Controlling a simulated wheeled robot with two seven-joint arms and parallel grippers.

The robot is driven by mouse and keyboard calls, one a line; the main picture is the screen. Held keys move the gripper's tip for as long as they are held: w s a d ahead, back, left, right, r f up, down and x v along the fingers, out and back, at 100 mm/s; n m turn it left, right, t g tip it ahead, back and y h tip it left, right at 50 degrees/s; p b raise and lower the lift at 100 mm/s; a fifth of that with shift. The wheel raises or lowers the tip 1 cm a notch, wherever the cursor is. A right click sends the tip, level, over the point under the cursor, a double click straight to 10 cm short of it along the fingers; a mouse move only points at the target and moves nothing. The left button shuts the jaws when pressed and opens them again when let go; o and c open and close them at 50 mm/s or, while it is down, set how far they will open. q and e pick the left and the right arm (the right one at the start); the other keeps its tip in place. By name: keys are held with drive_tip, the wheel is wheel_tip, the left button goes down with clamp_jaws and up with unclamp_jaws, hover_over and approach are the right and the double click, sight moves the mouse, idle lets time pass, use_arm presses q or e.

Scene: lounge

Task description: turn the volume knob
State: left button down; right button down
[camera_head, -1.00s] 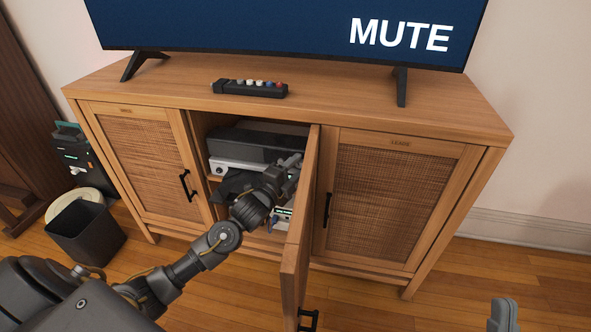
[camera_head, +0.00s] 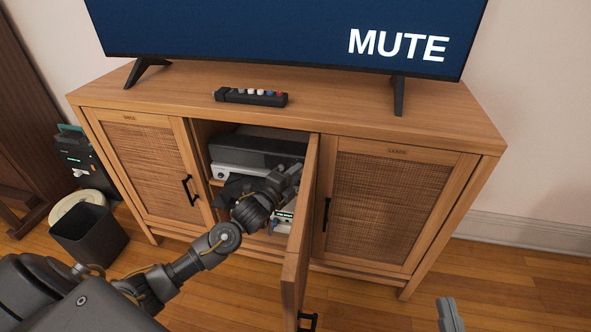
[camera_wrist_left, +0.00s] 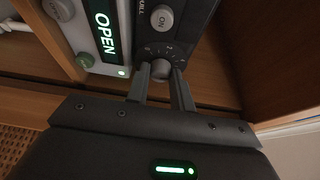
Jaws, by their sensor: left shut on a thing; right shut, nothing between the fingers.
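The volume knob (camera_wrist_left: 161,69) is a small grey round knob on a dark panel (camera_wrist_left: 178,30), below a round button marked ON. My left gripper (camera_wrist_left: 161,82) has its two fingers on either side of the knob and is shut on it. In the head view my left gripper (camera_head: 291,174) reaches into the open middle compartment of the cabinet, and its arm hides the knob. My right gripper (camera_head: 450,314) shows as a grey tip at the bottom edge, shut and empty, away from the cabinet. The TV (camera_head: 280,35) reads MUTE.
The open cabinet door (camera_head: 303,230) stands close to the right of my left gripper. A white unit with a green OPEN display (camera_wrist_left: 104,30) sits beside the dark panel. A black remote (camera_head: 252,97) lies on the cabinet top (camera_head: 340,108). A bin (camera_head: 88,236) stands at left.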

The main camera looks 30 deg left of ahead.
drive_tip(key=d+f+m+g+h+p, duration=0.2)
drive_tip(key=d+f+g+h+p, duration=0.35)
drive_tip(key=f, duration=0.55)
drive_tip(key=s+d+f+m+g+h+p, duration=0.25)
drive_tip(key=s+d+f+g+h, duration=0.35)
drive_tip(key=s+d+f+g, duration=0.3)
use_arm(q)
drive_tip(key=shift+d+r+m+g+y+p, duration=0.15)
drive_tip(key=shift+m+g+y+p, duration=0.35)
drive_tip(key=shift+m, duration=1)
drive_tip(key=shift+a+r+m+g+y+p, duration=0.15)
drive_tip(key=shift+m+g+p, duration=0.5)
drive_tip(key=shift+m, duration=0.85)
use_arm(e)
wheel_tip(320, 180, down, 6)
drive_tip(key=g, duration=0.1)
drive_tip(key=shift+w+a, duration=0.25)
drive_tip(key=shift+w, duration=0.05)
use_arm(q)
drive_tip(key=shift+d, duration=0.1)
use_arm(e)
drive_tip(key=shift+f, duration=0.1)
